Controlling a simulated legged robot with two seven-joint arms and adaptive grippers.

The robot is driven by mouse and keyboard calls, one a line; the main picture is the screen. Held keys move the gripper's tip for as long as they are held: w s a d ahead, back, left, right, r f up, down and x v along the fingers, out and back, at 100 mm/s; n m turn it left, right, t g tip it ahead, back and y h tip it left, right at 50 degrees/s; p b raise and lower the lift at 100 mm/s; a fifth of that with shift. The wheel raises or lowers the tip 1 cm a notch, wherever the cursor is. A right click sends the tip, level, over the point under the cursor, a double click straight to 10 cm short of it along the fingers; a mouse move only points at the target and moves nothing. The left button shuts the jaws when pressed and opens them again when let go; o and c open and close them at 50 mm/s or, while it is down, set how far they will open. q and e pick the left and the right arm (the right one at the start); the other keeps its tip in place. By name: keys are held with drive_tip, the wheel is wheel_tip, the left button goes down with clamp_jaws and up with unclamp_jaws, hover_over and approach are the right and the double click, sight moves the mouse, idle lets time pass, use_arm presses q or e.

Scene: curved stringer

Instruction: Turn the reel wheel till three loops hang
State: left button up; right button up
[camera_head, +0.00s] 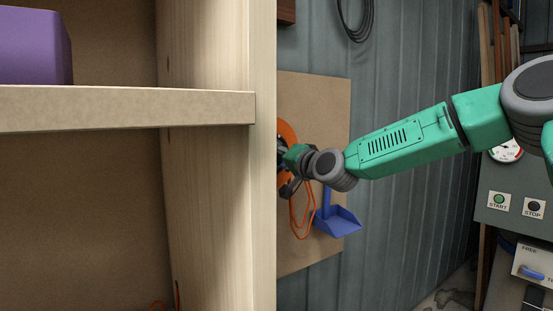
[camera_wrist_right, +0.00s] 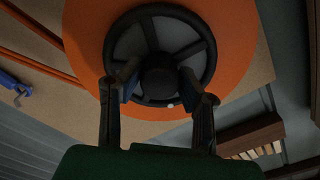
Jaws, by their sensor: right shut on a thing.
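An orange reel (camera_head: 287,131) is mounted on a brown board; the shelf upright hides its left part in the head view. In the right wrist view the orange disc (camera_wrist_right: 235,50) carries a dark spoked wheel (camera_wrist_right: 206,62) with a round hub. My right gripper (camera_wrist_right: 159,76) has its fingers on either side of the hub and is shut on the wheel. In the head view this gripper (camera_head: 284,160) is partly hidden by the upright. Orange cord (camera_head: 304,222) hangs in narrow loops below the reel; their count is unclear. My left gripper is not in view.
A pale shelf (camera_head: 120,107) with a purple box (camera_head: 35,47) fills the left. A blue dustpan (camera_head: 338,222) is beside the cord. A black cable coil (camera_head: 368,20) hangs above. A control panel (camera_head: 515,180) with START and STOP buttons stands at right.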

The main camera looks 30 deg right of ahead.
drive_tip(key=shift+a+f, duration=0.1)
drive_tip(key=shift+f, duration=0.55)
drive_tip(key=o, duration=1.1)
drive_tip(key=shift+o, duration=0.2)
drive_tip(key=shift+r, duration=0.2)
drive_tip(key=shift+r, duration=0.1)
drive_tip(key=s+d, duration=0.2)
drive_tip(key=s, duration=0.9)
drive_tip(key=shift+s, duration=0.35)
